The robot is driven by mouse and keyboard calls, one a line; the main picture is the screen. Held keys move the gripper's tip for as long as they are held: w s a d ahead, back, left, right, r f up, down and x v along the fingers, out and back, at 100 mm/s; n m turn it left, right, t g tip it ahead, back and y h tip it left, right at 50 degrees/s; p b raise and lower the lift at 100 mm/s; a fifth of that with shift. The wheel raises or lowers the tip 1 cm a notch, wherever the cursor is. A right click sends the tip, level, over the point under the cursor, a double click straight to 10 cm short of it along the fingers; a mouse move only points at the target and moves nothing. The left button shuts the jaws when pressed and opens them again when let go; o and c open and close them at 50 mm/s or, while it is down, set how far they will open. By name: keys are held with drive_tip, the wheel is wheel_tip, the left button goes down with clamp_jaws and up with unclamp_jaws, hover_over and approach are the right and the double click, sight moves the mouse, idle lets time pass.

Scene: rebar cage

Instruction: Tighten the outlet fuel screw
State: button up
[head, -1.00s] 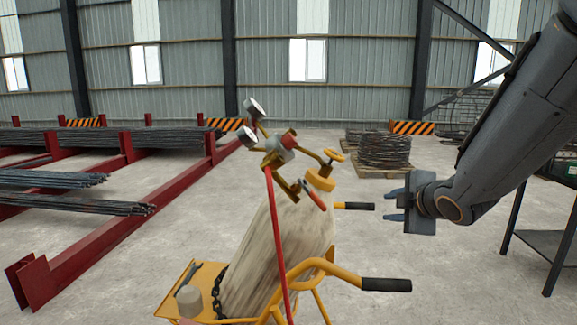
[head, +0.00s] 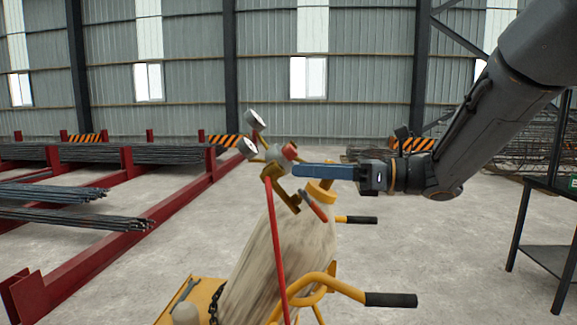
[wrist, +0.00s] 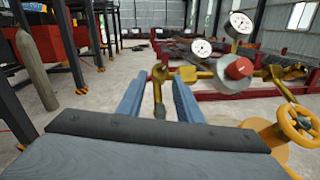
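A gas regulator (head: 272,152) with two round gauges and a red knob (head: 290,151) sits on the valve of a pale cylinder (head: 290,245). In the wrist view the red knob (wrist: 238,68) and brass fittings (wrist: 190,74) lie ahead. I cannot tell for sure which fitting is the outlet fuel screw. My gripper (head: 297,170) reaches in from the right, its blue fingers level beside the regulator. In the wrist view my gripper (wrist: 157,88) is open, and a brass fitting (wrist: 158,80) shows between the fingers. Contact cannot be told.
A yellow valve handwheel (wrist: 298,125) is at the right of the wrist view. A red hose (head: 277,240) hangs from the regulator. The yellow cart (head: 320,285) has black-gripped handles. Red racks with rebar (head: 120,228) stand left, a dark table (head: 545,255) right.

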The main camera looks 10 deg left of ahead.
sight(282, 168)
drive_tip(key=a+p, duration=0.1)
drive_tip(key=a, duration=0.3)
drive_tip(key=shift+w+a, duration=0.15)
drive_tip(key=shift+a, duration=0.25)
drive_tip(key=c, duration=0.8)
drive_tip(key=shift+o, duration=0.2)
